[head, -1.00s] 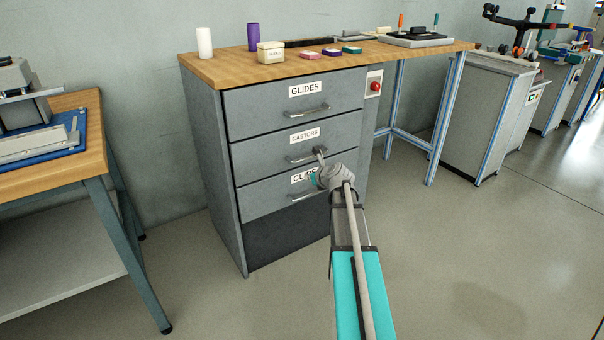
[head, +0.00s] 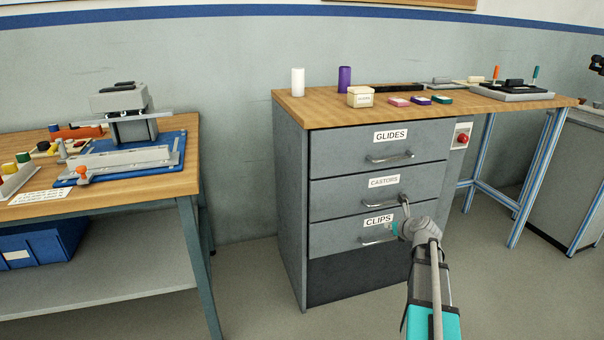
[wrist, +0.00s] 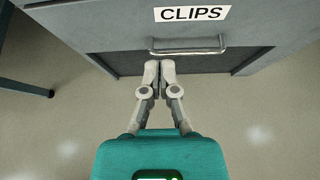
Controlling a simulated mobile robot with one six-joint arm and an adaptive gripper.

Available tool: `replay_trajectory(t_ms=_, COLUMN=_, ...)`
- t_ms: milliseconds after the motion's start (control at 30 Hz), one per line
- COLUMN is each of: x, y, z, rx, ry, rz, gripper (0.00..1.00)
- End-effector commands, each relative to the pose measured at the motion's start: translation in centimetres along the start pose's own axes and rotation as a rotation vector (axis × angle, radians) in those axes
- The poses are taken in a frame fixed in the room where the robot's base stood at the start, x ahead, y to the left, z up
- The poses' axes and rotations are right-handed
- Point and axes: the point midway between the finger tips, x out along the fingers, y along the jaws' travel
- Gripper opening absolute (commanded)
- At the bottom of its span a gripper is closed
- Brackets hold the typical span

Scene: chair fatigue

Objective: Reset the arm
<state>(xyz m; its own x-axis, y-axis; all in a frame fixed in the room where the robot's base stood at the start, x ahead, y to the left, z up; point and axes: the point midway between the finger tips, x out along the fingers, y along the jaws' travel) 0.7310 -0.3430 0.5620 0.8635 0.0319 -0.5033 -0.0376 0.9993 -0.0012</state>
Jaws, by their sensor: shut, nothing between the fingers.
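My gripper (wrist: 159,68) shows in the wrist view with its fingertips together and nothing between them. The fingertips are just below the metal handle of the CLIPS drawer (wrist: 120,28); I cannot tell whether they touch it. In the head view my arm reaches up from the lower right to the drawer cabinet (head: 290,200), and the wrist hides part of the CLIPS drawer front. The GLIDES drawer (head: 340,150), CASTORS drawer (head: 335,200) and CLIPS drawer all look closed.
The wooden bench top (head: 320,112) carries a white cylinder (head: 298,82), a purple cylinder (head: 344,79), a cream box (head: 360,97) and small coloured boxes. A second workbench (head: 150,190) stands at left. Floor between the benches is clear.

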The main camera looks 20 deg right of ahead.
Motion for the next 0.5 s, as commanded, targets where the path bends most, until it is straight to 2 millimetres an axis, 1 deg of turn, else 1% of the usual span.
replay_trajectory(t_ms=167, x=0.1, y=0.7, z=0.0, rx=-0.036, ry=0.010, rz=0.010, gripper=0.00)
replay_trajectory(t_ms=267, x=0.1, y=2.0, z=-0.1, rx=-0.103, ry=0.030, rz=0.031, gripper=0.00)
replay_trajectory(t_ms=367, x=0.2, y=4.1, z=-0.4, rx=-0.217, ry=0.060, rz=0.066, gripper=0.00)
replay_trajectory(t_ms=500, x=0.1, y=8.0, z=-1.0, rx=-0.444, ry=0.114, rz=0.140, gripper=0.00)
